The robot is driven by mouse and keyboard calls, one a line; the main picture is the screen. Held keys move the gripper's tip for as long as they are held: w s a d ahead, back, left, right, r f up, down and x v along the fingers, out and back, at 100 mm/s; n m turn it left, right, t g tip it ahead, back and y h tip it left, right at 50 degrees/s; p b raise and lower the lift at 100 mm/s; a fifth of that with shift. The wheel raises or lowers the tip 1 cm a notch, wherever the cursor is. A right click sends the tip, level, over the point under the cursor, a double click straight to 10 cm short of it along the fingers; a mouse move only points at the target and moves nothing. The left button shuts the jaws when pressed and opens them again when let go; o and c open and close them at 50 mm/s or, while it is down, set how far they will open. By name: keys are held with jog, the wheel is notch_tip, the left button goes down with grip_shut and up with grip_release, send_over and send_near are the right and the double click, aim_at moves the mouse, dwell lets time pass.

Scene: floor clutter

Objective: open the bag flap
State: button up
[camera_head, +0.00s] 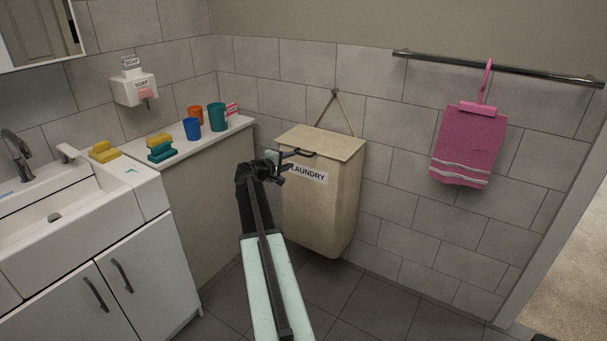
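A beige laundry bag (325,215) with a "LAUNDRY" label hangs on the tiled back wall by a cord from a hook. Its flap (325,142) lies across the top and looks closed. My black gripper (298,164) is at the bag's front left, close to the flap's front edge and the label. Its fingers look spread apart, with nothing visible between them. One dark finger overlaps the flap's front left in the picture; I cannot tell whether it touches. My arm hides part of the bag's left side.
A white counter (228,130) at left holds several cups and sponges. A sink cabinet (100,270) stands in front of it. A pink towel (470,145) hangs from a metal rail (520,74) at right. The tiled floor (370,295) below the bag is clear.

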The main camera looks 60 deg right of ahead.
aim_at(302, 155)
jog(key=x, duration=0.3)
jog(key=b+x, duration=0.1)
jog(key=x, duration=0.5)
jog(key=shift+s+d+r, duration=0.1)
jog(key=shift+s+r, duration=0.2)
jog(key=shift+r, duration=0.1)
grip_shut()
dwell(1.0)
